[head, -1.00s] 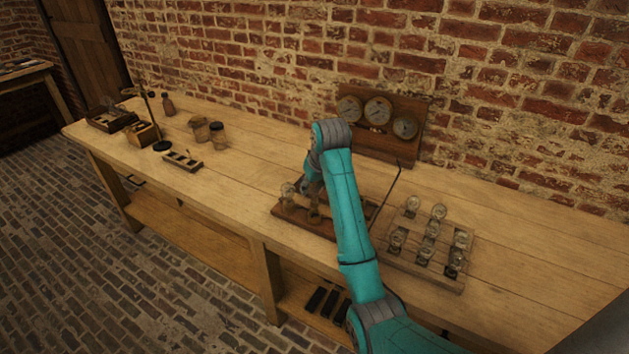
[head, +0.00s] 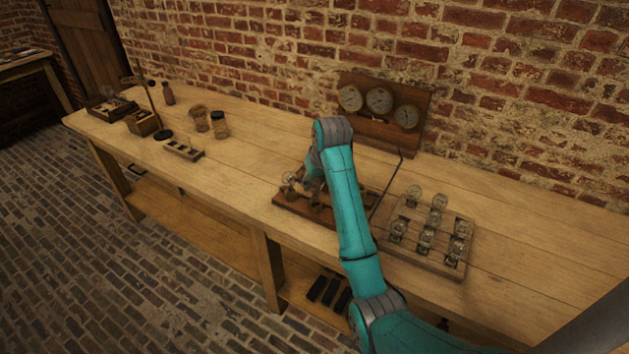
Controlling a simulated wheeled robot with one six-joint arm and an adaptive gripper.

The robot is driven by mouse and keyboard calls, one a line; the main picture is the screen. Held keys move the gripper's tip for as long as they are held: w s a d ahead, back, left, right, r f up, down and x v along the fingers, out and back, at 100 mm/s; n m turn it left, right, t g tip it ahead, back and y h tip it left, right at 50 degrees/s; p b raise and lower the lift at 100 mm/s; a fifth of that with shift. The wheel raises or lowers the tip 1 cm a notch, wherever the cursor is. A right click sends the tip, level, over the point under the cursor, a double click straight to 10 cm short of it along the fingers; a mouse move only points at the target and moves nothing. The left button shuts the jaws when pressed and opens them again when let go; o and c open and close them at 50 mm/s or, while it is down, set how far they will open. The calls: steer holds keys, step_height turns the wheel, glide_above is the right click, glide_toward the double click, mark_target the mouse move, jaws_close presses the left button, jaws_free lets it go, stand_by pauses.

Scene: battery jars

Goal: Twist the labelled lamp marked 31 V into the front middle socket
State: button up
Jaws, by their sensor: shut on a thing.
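The dark wooden socket board (head: 284,204) lies on the bench in the head view, partly behind my arm. A clear glass lamp (head: 290,179) stands at its left end. A front socket (head: 315,205) shows just below my gripper (head: 313,188). My gripper points down over the board, shut on a lamp that is mostly hidden by the gripper and arm. I cannot read its marking or tell whether its base touches the socket. The right part of the board is partly covered by my forearm.
A wooden tray (head: 452,270) of several glass lamps stands right of the board. A thin dark rod (head: 387,183) rises between them. A gauge panel (head: 418,137) is at the wall. Jars (head: 219,124) and a small block (head: 184,150) stand left; bench between is clear.

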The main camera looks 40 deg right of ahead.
steer(key=shift+f, duration=1.25)
stand_by(1.2)
steer(key=shift+m+h, duration=0.4)
steer(key=shift+m, duration=0.8)
steer(key=m, duration=0.2)
steer(key=m+g+h, duration=0.1)
steer(key=m, duration=0.1)
steer(key=shift+s+d, duration=0.15)
steer(key=shift+d, duration=0.05)
steer(key=shift+m+g+h, duration=0.4)
steer(key=shift+m, duration=0.5)
steer(key=m+g, duration=0.1)
steer(key=m, duration=0.3)
steer(key=shift+s+f+m+g+h, duration=0.1)
steer(key=shift+s+m+g+h, duration=0.05)
steer(key=shift+m+g+h, duration=0.2)
steer(key=o, duration=1.1)
steer(key=shift+o, duration=0.2)
